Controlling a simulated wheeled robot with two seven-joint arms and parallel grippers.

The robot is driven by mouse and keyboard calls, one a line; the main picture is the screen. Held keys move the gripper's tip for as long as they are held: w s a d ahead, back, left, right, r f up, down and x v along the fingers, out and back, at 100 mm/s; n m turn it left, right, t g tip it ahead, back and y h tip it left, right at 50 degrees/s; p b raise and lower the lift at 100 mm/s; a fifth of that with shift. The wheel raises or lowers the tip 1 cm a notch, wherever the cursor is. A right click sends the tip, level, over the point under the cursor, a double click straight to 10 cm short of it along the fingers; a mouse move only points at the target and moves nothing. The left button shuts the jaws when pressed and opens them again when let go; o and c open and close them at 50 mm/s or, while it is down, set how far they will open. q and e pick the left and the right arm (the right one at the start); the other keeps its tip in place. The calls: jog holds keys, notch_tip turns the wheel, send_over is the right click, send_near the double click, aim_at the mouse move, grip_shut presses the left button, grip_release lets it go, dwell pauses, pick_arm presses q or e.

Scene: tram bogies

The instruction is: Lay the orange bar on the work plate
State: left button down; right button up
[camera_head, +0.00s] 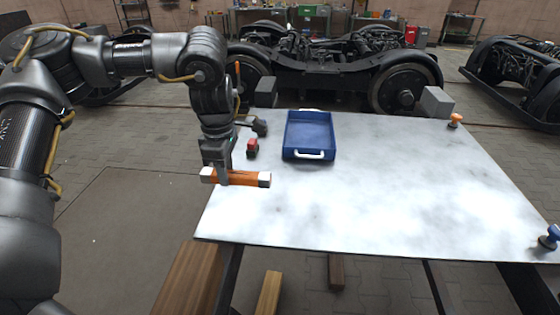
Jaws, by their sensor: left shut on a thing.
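The orange bar (247,179) has pale ends and lies level across the picture. My left gripper (222,178) points down and is shut on the bar, left of its middle. The bar is over the left edge of the work plate (370,205), with its left end past that edge. I cannot tell whether it touches the plate. The plate is a pale, mottled sheet on dark legs. My right gripper is not in view.
A blue tray (287,148) with a white handle stands at the back of the plate. A small red and black block (252,147) and a dark tool (258,126) lie left of it. An orange knob (455,120) and a blue knob (549,238) stand at the right. The plate's middle is clear.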

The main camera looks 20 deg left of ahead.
pick_arm(q)
jog(key=w+f, duration=0.3)
jog(key=w, duration=0.1)
jog(key=w+f+p, duration=0.1)
jog(key=w+f, duration=0.1)
jog(key=w, duration=0.2)
jog(key=w+f, duration=0.3)
jog(key=w, duration=0.1)
jog(key=shift+w+a+f, duration=0.2)
jog(key=shift+f, duration=0.1)
jog(key=shift+w+f, duration=0.35)
jog(key=shift+f, duration=0.15)
notch_tip(320, 180, down, 2)
jog(key=shift+f+p, duration=0.1)
jog(key=shift+p, duration=0.45)
jog(key=shift+w+f, duration=0.1)
jog(key=shift+f, duration=0.3)
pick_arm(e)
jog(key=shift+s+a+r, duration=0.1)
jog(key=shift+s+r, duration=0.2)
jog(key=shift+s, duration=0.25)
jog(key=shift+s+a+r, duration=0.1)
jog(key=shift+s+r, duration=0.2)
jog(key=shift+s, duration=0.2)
pick_arm(q)
jog(key=shift+f, duration=0.15)
jog(key=c, duration=1.1)
grip_release()
